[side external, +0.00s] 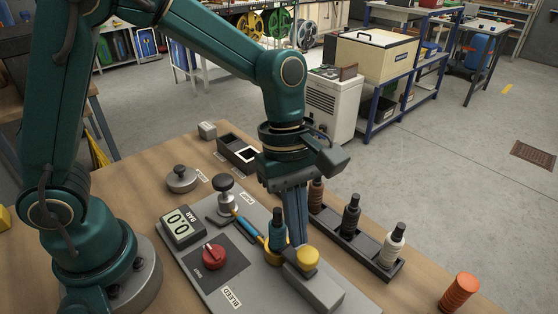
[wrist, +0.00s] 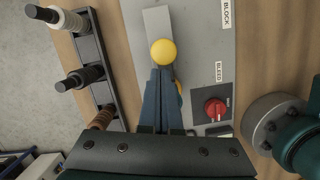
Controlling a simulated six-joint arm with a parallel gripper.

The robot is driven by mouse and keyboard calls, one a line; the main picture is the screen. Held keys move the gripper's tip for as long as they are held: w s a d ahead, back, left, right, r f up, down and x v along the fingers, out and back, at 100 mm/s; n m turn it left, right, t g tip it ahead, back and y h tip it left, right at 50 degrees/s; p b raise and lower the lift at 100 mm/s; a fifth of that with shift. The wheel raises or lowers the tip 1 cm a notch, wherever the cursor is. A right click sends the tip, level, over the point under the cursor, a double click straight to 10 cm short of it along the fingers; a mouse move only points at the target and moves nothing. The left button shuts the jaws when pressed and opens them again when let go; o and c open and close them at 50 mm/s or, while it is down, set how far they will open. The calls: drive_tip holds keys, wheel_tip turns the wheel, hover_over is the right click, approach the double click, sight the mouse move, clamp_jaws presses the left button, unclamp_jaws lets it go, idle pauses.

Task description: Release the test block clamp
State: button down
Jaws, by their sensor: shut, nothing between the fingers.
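The test block (side external: 318,285) is a grey bar on a grey plate, with a round yellow clamp knob (side external: 307,257) on top. In the wrist view the yellow knob (wrist: 163,52) lies just beyond my fingertips on the pale block (wrist: 157,22). My gripper (side external: 298,243) points down with its blue fingers shut and empty, close beside the knob. I cannot tell whether the tips touch it. A teal-sleeved fitting (side external: 277,230) stands upright at the block's left end, beside my fingers. My fingers hide part of the block area in the wrist view.
A gauge (side external: 182,226) reads 0.0 BAR. A red bleed knob (side external: 213,254) and a pump knob (side external: 224,185) are on the plate. A black rack (side external: 388,265) holds brown, black and white fittings. An orange ribbed piece (side external: 459,292) stands on the table at right.

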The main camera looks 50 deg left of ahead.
sight(316, 252)
drive_tip(key=shift+d, duration=1.75)
drive_tip(key=v, duration=1)
